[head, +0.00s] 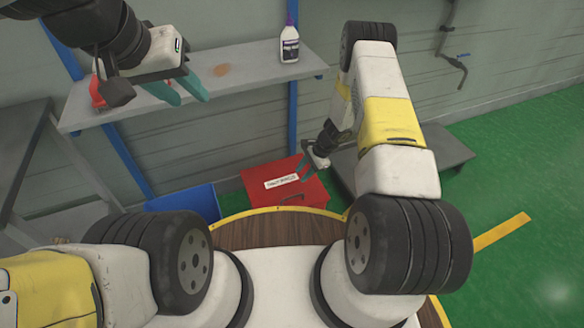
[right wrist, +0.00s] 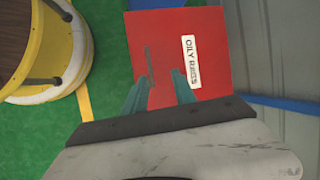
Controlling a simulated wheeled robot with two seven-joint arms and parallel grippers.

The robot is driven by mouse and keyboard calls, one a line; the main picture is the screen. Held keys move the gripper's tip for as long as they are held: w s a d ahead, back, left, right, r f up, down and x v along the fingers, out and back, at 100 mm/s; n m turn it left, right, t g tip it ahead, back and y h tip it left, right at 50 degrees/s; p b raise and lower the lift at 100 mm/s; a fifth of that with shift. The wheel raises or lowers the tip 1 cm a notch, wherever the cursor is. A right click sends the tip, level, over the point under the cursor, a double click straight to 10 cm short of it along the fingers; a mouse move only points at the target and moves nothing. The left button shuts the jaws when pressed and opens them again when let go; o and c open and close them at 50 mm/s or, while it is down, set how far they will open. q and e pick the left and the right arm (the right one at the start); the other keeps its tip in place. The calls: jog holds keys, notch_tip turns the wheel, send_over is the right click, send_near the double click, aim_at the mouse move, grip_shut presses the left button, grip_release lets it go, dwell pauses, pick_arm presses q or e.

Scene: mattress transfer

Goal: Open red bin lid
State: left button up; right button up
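The red bin (head: 262,197) stands on the floor below the wall shelf, with its flat red lid down. The lid carries a white label reading "OILY RAGS" and a dark handle (right wrist: 150,66). My right gripper (head: 304,168) is at the bin's right side in the head view. In the right wrist view its two teal fingers (right wrist: 159,92) are apart over the lid, one on the handle side and one near the label, with nothing between them. Whether they touch the lid I cannot tell. My left gripper (head: 179,89) is raised at the upper left in front of the shelf, open and empty.
A blue bin (head: 187,201) stands left of the red bin. The shelf (head: 235,80) above holds a white bottle (head: 289,46) and a red object (head: 97,92). A low dark platform (head: 440,150) lies to the right. Green floor (head: 530,165) is clear at right.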

send_near(295, 197)
jog(key=a, duration=0.1)
jog(key=shift+m, duration=0.4)
jog(key=x, duration=0.7)
jog(key=shift+w+a+f, duration=0.1)
jog(key=shift+a+f, duration=0.05)
jog(key=shift+a, duration=0.1)
grip_shut()
jog(key=shift+w, duration=0.1)
dwell(0.5)
